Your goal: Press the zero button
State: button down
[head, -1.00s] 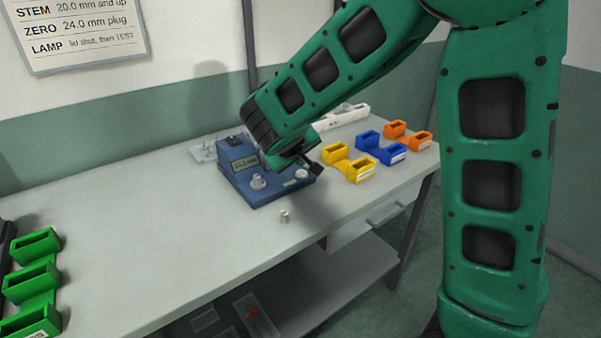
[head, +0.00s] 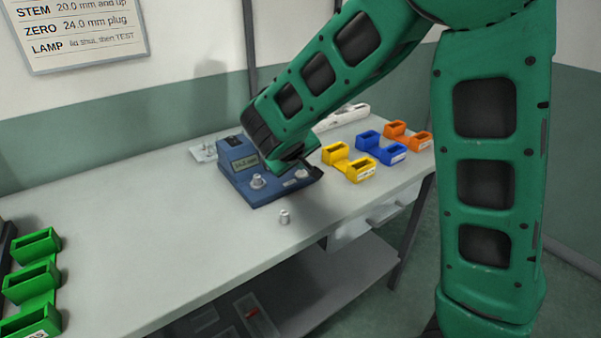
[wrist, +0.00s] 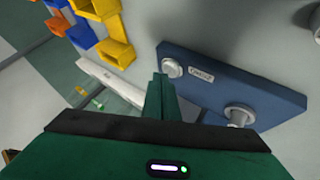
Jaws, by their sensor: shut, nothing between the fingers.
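The blue gauge box (head: 262,190) stands on the bench with a small display (head: 246,163), whose digits are too small to read surely. In the wrist view the box (wrist: 225,80) carries a round white button (wrist: 172,68) beside a small label (wrist: 201,74), and a metal post with a plug-like top (wrist: 240,115). The post (head: 258,181) and the button (head: 302,174) also show in the head view. My gripper (wrist: 158,78) is shut and empty, its tips close beside the button. I cannot tell whether they touch it.
A small metal plug (head: 285,216) stands on the bench in front of the box. Yellow (head: 348,163), blue (head: 380,147) and orange (head: 407,135) holders stand to the right, green ones (head: 34,280) at far left.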

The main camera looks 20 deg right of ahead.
aim_at(301, 174)
jog(key=shift+f, duration=0.3)
jog(key=shift+r, duration=0.15)
dwell(0.4)
jog(key=shift+r, duration=0.85)
jog(key=shift+r, duration=3)
